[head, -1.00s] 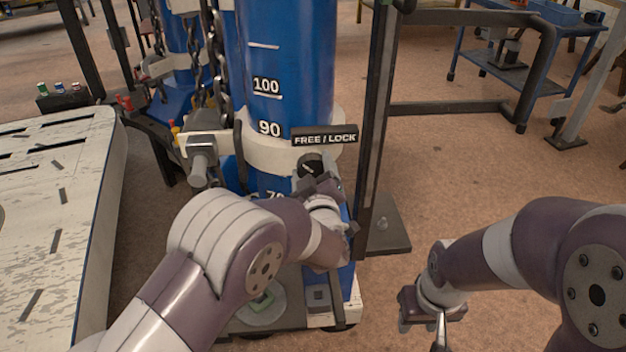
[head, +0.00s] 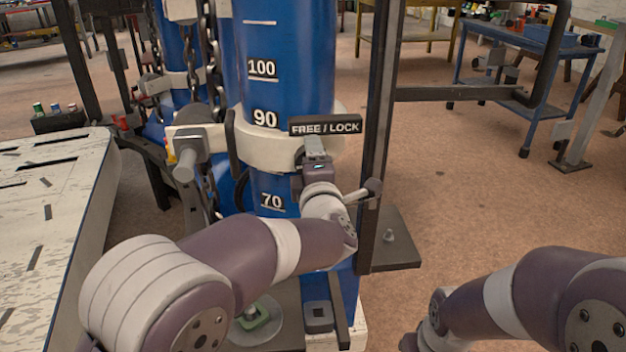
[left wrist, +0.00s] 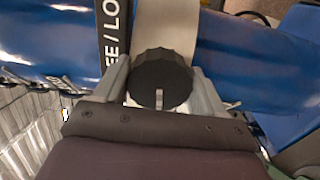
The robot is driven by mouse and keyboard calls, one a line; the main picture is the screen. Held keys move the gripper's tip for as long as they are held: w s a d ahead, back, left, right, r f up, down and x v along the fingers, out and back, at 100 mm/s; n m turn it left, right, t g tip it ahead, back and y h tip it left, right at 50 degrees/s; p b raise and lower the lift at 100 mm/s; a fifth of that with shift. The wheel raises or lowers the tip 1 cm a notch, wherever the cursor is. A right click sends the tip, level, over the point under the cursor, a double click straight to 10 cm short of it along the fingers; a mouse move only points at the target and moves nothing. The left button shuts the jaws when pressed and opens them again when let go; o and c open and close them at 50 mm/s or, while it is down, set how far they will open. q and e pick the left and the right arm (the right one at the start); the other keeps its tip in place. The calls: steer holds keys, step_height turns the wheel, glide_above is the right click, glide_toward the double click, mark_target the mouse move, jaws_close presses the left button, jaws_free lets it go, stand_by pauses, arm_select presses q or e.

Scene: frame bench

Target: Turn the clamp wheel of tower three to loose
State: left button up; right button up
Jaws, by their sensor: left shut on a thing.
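The clamp wheel (left wrist: 160,78) is a dark, ridged knob with a pale pointer mark, seen in the left wrist view between my left gripper's two fingers. My left gripper (left wrist: 162,85) is shut on it. In the head view my left gripper (head: 316,146) is just under the FREE / LOCK plate (head: 325,125) and hides the wheel. The plate is on the white collar (head: 266,149) around the blue tower (head: 287,60), which is marked 70, 90 and 100. My right gripper (head: 408,342) barely shows at the bottom edge; its fingers cannot be made out.
A dark upright post (head: 378,130) stands close right of the tower. A chain (head: 209,60) hangs at its left, before a second blue tower (head: 180,50). A worn pale table (head: 60,215) is at the left. The floor at the right is mostly open.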

arm_select(q)
steer(key=n+b, duration=0.8)
steer(key=b, duration=0.1)
steer(key=shift+f, duration=0.1)
steer(key=shift+n+b, duration=0.85)
steer(key=shift+n, duration=0.05)
steer(key=shift+r+n+b, duration=0.25)
steer(key=shift+n+b, duration=0.1)
steer(key=shift+n, duration=0.15)
steer(key=shift+r, duration=0.1)
steer(key=o, duration=1)
steer(key=s+d+p, duration=0.1)
steer(key=s, duration=1.1)
steer(key=shift+s+d+p, duration=0.15)
steer(key=shift+s+p, duration=0.2)
steer(key=shift+p, duration=0.05)
